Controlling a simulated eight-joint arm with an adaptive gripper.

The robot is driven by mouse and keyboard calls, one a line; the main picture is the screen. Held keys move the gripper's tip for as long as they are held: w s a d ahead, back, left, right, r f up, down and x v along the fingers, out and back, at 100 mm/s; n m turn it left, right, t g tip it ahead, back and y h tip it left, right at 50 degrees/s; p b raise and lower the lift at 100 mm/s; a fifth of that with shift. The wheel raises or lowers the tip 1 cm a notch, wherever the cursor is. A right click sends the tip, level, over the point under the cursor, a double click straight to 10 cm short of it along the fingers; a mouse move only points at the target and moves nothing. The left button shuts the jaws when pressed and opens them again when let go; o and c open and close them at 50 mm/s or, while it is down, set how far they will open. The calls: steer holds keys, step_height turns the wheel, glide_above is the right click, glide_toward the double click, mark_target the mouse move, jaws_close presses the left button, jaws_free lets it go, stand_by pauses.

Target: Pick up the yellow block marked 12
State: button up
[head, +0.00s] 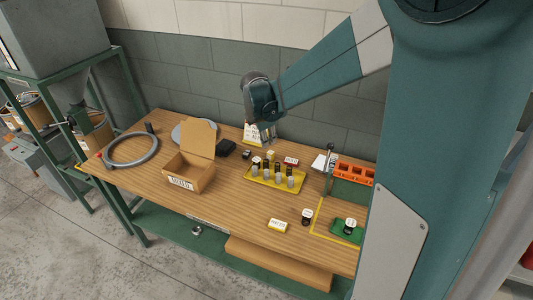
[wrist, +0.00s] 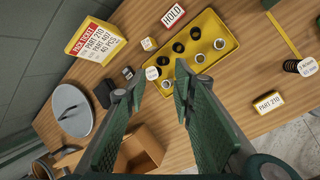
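A small pale yellow block (head: 270,155) stands on the wooden table just behind the yellow tray. In the wrist view, the small block (wrist: 148,44) shows a white face with a mark too small to read, so I cannot confirm the 12. My gripper (head: 266,138) is above the back of the table, over the area behind the tray. In the wrist view, my gripper (wrist: 160,78) has its two green-padded fingers spread apart with nothing between them. The block lies beyond the fingertips and apart from them.
The yellow tray (wrist: 228,40) holds several dark and grey cylinders beside the block. A red HOLD block (wrist: 173,15) and a yellow pick ticket sign (wrist: 95,38) stand near. An open cardboard box (head: 187,184), a dark box (head: 226,146) and a PART 210 block (head: 278,226) are around.

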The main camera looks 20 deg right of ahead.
mark_target(270, 152)
steer(key=w+d+f+n, duration=0.2)
steer(key=w+f+n, duration=0.1)
steer(key=f, duration=0.3)
steer(key=w+d+f+n+g, duration=0.1)
steer(key=w+d+f+n, duration=0.1)
steer(key=w+f, duration=0.4)
steer(key=shift+w+d+f+n+h, duration=0.15)
steer(key=shift+d+f+n+h, duration=0.15)
steer(key=shift+f+n+h, duration=0.15)
steer(key=shift+f, duration=0.15)
steer(key=shift+b+x, duration=0.3)
steer(key=shift+x, duration=0.9)
steer(key=shift+f, duration=0.1)
steer(key=shift+x, duration=2.5)
steer(key=shift+c, duration=0.4)
steer(key=c, duration=0.6)
